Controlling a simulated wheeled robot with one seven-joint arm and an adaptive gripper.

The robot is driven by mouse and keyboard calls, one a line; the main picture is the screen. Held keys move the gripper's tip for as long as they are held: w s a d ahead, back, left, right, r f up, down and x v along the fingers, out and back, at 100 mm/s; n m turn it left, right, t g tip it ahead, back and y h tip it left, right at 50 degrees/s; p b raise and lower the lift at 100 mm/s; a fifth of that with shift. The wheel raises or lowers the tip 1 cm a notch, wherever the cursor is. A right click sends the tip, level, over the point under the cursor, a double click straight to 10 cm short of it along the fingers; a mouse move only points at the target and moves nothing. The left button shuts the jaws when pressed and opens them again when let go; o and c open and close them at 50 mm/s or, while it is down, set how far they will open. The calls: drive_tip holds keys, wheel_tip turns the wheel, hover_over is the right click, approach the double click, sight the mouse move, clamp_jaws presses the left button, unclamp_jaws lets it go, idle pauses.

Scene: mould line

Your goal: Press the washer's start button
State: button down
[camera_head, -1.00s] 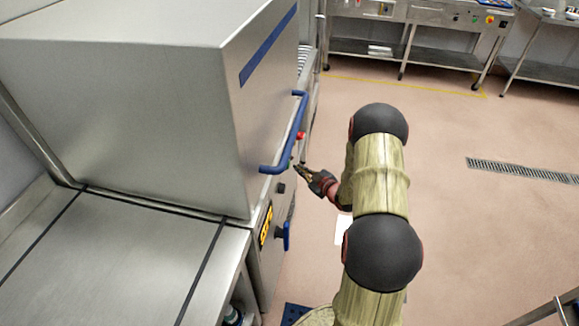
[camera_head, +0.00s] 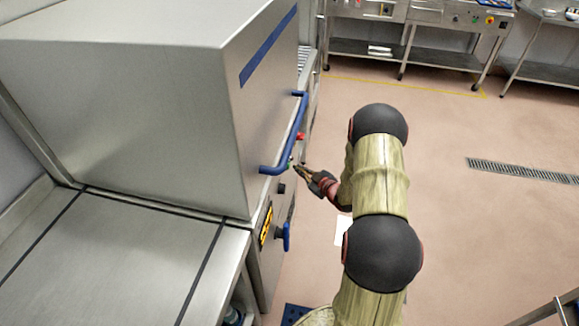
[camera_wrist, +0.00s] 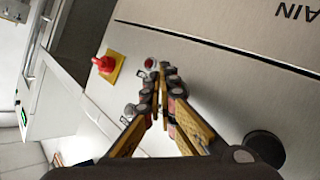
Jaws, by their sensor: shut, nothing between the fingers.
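The washer (camera_head: 130,120) is a large steel hood machine on the left in the head view, with a blue bar handle. My gripper (camera_head: 297,167) is shut and empty, pointing at the panel.
A red emergency stop on a yellow plate (camera_wrist: 103,63) sits left of the fingertips in the wrist view. A black round knob (camera_wrist: 265,147) is on the right. The blue handle (camera_head: 288,140) overhangs the panel near my gripper. The floor to the right is open.

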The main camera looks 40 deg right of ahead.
drive_tip(key=shift+w+a, duration=0.1)
idle(0.4)
drive_tip(key=shift+w+a, duration=0.2)
drive_tip(key=shift+w, duration=0.05)
drive_tip(key=shift+w+a, duration=0.25)
drive_tip(key=shift+w, duration=0.05)
idle(0.9)
drive_tip(key=shift+s+d, duration=0.55)
drive_tip(key=shift+s, duration=0.1)
idle(0.3)
drive_tip(key=shift+s+d, duration=1.6)
drive_tip(key=shift+s, duration=0.3)
